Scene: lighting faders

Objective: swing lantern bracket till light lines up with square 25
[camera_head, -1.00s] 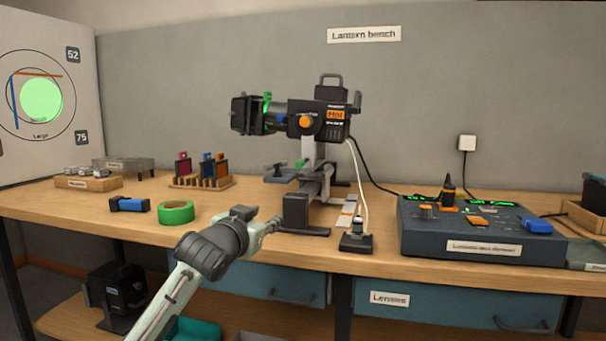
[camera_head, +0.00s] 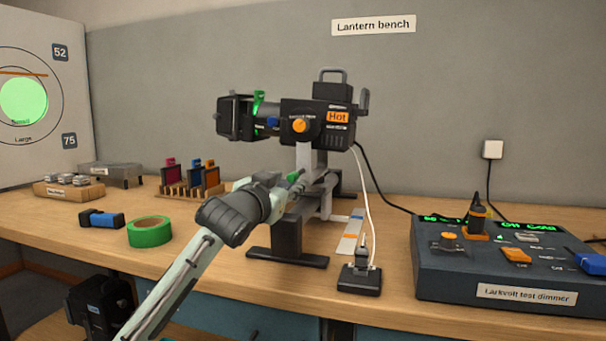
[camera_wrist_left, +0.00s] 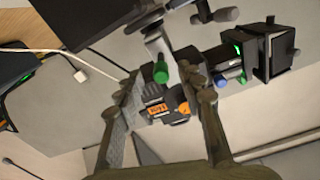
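The black lantern (camera_head: 318,112) with an orange "Hot" label sits on a grey bracket (camera_head: 306,158) and faces left. A green-tipped handle (camera_head: 294,176) shows low on the bracket. My left gripper (camera_head: 288,187) is beside the bracket, partly hidden behind its own wrist. In the left wrist view, its two fingers (camera_wrist_left: 165,98) are spread apart, with a green knob (camera_wrist_left: 160,72) showing between and beyond them. I cannot tell whether they touch it. A green light disc (camera_head: 23,101) falls on the white target board (camera_head: 70,100), inside drawn circles. Squares 52 and 75 show; square 25 does not.
A dimmer console (camera_head: 500,275) stands at right. A socket block (camera_head: 360,279) with cables is in front of the bracket. Green tape (camera_head: 150,232), a blue-black tool (camera_head: 101,219) and a rack of colour frames (camera_head: 190,183) lie left on the wooden bench.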

